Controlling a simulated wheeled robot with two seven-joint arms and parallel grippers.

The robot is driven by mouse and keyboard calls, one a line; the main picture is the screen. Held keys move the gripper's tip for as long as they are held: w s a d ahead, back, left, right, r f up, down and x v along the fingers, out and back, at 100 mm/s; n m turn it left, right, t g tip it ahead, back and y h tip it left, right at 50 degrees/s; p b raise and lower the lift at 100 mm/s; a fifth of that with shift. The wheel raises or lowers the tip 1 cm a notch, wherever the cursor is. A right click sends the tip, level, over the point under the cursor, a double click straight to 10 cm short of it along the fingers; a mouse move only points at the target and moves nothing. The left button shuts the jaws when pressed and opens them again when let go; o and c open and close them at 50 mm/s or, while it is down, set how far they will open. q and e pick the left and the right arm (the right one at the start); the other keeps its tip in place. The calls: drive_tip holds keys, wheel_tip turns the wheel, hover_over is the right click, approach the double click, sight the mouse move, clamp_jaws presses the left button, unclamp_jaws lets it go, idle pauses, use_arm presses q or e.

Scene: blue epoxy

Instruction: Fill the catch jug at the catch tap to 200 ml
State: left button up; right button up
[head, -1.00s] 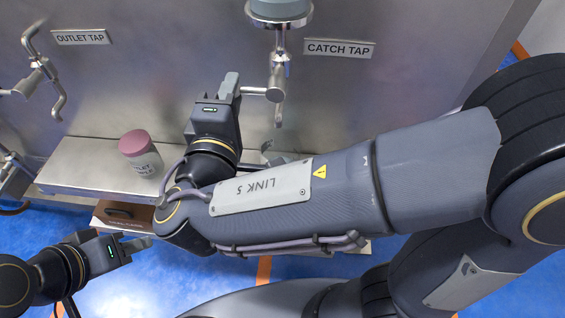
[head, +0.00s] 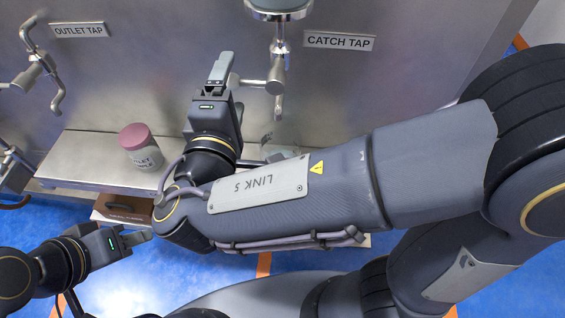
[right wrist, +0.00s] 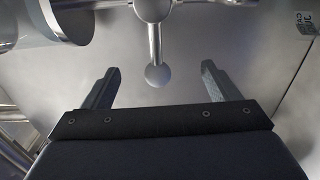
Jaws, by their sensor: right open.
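The catch tap (head: 278,75) is on the steel wall under its label, with its spout pointing down. Its lever (head: 252,83) points left towards my right gripper (head: 222,72). In the right wrist view the lever's round knob (right wrist: 157,75) lies between the two spread fingers of my right gripper (right wrist: 158,85), with a gap on each side. That gripper is open and holds nothing. My left gripper (head: 142,238) is low at the left, away from the taps; its finger gap cannot be made out.
The outlet tap (head: 48,75) is at the upper left. A labelled jar with a pink lid (head: 138,138) stands on the steel shelf (head: 85,150). A brown box (head: 122,207) is below the shelf. My right arm spans the middle and right.

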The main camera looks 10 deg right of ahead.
drive_tip(key=b+v, duration=0.1)
drive_tip(key=v, duration=0.5)
drive_tip(key=shift+s, duration=0.25)
drive_tip(key=shift+a, duration=0.1)
drive_tip(key=v, duration=0.7)
drive_tip(key=shift+s+b, duration=0.3)
drive_tip(key=shift+s, duration=0.05)
